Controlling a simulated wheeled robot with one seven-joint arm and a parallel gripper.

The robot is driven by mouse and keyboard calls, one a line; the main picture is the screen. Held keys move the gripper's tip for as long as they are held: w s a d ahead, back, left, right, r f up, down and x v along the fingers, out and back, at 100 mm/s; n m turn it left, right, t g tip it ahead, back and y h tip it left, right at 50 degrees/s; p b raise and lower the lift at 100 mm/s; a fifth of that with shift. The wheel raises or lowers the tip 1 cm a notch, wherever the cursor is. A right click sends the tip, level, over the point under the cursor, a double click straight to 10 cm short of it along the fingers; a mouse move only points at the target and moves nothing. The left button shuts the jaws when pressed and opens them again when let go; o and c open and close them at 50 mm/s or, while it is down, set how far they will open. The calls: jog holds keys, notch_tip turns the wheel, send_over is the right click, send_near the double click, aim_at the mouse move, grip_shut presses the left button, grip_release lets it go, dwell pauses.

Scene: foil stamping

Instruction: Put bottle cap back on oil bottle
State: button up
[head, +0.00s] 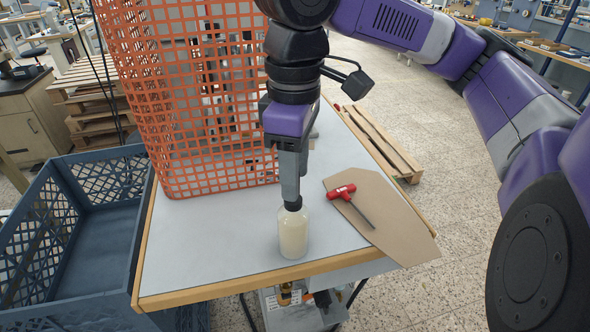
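The oil bottle (293,236), pale cream and upright, stands near the front edge of the white table. A small black cap (293,205) shows at the top of the bottle neck, right below my fingertips. My gripper (291,198) points straight down over the bottle, with its grey fingers reaching the cap. The fingers overlap from this side, so the gap between them is hidden. I cannot tell whether they grip the cap or whether the cap is fully seated.
A red-handled tool (341,191) lies on a brown cardboard sheet (385,212) right of the bottle. An orange mesh (150,100) stands along the table's back left. A blue-grey crate (50,235) is at the left. The white table (200,245) is clear left of the bottle.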

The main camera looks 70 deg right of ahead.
notch_tip(320, 180, up, 8)
jog(key=shift+f, duration=0.1)
dwell(0.5)
dwell(0.6)
